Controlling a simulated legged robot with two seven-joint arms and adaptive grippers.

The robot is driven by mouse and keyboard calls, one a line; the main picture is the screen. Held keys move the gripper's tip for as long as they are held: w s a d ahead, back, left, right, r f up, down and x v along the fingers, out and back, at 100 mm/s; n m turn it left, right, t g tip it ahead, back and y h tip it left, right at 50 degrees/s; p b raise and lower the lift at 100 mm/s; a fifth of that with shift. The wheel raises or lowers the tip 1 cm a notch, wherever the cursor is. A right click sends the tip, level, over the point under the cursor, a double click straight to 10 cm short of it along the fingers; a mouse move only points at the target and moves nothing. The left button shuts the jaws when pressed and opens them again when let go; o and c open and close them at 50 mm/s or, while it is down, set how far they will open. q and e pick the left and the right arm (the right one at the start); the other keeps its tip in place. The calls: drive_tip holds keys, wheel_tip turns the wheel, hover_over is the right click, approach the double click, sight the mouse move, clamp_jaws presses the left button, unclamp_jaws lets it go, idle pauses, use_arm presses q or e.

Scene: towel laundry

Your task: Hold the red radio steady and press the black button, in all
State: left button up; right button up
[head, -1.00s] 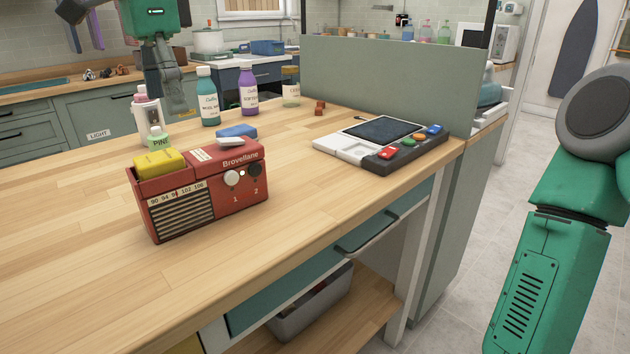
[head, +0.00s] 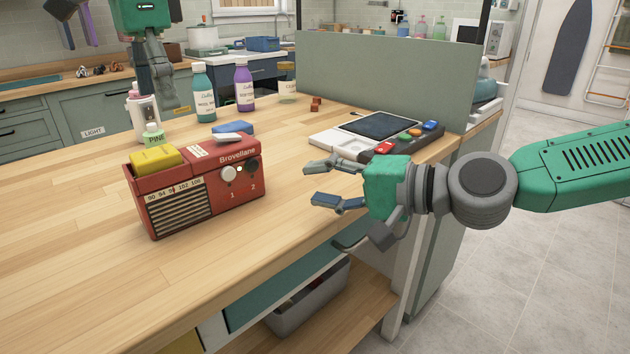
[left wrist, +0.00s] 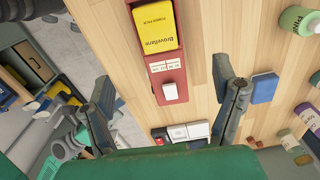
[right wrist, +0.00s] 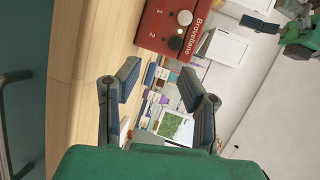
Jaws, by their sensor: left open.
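The red radio (head: 205,205) stands upright on the wooden table, with a yellow pack (head: 155,158) on its top left. A white knob (head: 229,174) sits over the 1 and the black button (head: 252,164) over the 2. My left gripper (head: 168,95) hangs above and behind the radio, pointing down. In the left wrist view its fingers (left wrist: 170,93) are spread wide, with the radio (left wrist: 172,78) below and touching neither. My right gripper (head: 309,181) is open and empty, right of the radio, facing it. The black button (right wrist: 176,42) also shows in the right wrist view.
A blue block (head: 233,128) and a PINE bottle (head: 154,134) stand close behind the radio. Several bottles stand further back. A white and dark device (head: 375,128) with coloured buttons lies behind my right gripper. The table left and front of the radio is clear.

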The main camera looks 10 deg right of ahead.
sight(179, 182)
use_arm(q)
drive_tip(key=shift+w+a+f, duration=0.1)
drive_tip(key=shift+a, duration=0.15)
use_arm(e)
drive_tip(key=shift+a+r+t+y, duration=0.1)
drive_tip(key=shift+a+t+y, duration=0.2)
drive_tip(key=shift+a+t, duration=0.4)
drive_tip(key=shift+a+r, duration=0.1)
drive_tip(key=shift+r, duration=0.05)
use_arm(q)
drive_tip(key=shift+f, duration=0.2)
drive_tip(key=shift+d+f, duration=0.1)
drive_tip(key=shift+f, duration=0.25)
use_arm(e)
drive_tip(key=shift+r+t, duration=0.1)
drive_tip(key=shift+t, duration=0.2)
use_arm(q)
wheel_tip(179, 182, down, 12)
drive_tip(key=shift+r, duration=0.25)
drive_tip(key=shift+f, duration=0.5)
drive_tip(key=shift+d, duration=0.15)
use_arm(e)
drive_tip(key=shift+d, duration=0.25)
